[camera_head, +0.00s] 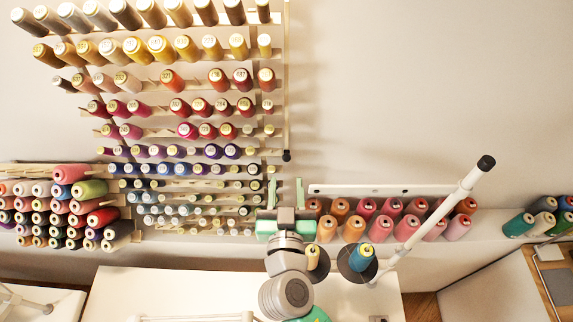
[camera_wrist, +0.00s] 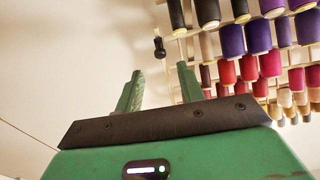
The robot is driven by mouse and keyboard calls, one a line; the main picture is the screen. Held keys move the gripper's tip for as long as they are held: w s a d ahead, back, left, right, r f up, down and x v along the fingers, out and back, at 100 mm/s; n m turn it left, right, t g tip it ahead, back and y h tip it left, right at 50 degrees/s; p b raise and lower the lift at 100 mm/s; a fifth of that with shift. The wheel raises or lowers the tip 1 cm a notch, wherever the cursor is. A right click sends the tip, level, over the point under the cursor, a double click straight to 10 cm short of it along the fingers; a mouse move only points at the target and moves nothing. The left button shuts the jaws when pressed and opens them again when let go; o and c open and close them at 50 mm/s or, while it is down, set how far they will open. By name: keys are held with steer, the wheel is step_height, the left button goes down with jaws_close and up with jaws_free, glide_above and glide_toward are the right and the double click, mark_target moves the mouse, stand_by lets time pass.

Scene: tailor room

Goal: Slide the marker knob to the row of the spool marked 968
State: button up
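The marker knob (camera_head: 286,155) is small and black and sits at the lower end of a thin vertical rod (camera_head: 287,70) along the right edge of the spool rack. In the wrist view the knob (camera_wrist: 159,47) shows beyond my fingers, roughly between them and apart from them. My gripper (camera_head: 286,192) is green, open and empty, just below the knob in the head view. It also shows open in the wrist view (camera_wrist: 160,88). Rows of numbered thread spools (camera_head: 160,45) hang on the wall rack. The numbers are mostly too small to read, and I cannot pick out 968.
Orange and pink spools (camera_head: 380,228) stand on a shelf to the right of my gripper. A white pole (camera_head: 440,205) with a black cap rises there, near two upright spools (camera_head: 361,257). More spools (camera_head: 70,215) are stacked at the left. The wall right of the rod is bare.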

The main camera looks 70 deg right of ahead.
mark_target(287, 159)
steer(key=p+x, duration=0.1)
steer(key=x, duration=0.5)
steer(key=shift+d+r, duration=0.1)
steer(key=shift+c, duration=0.5)
jaws_close()
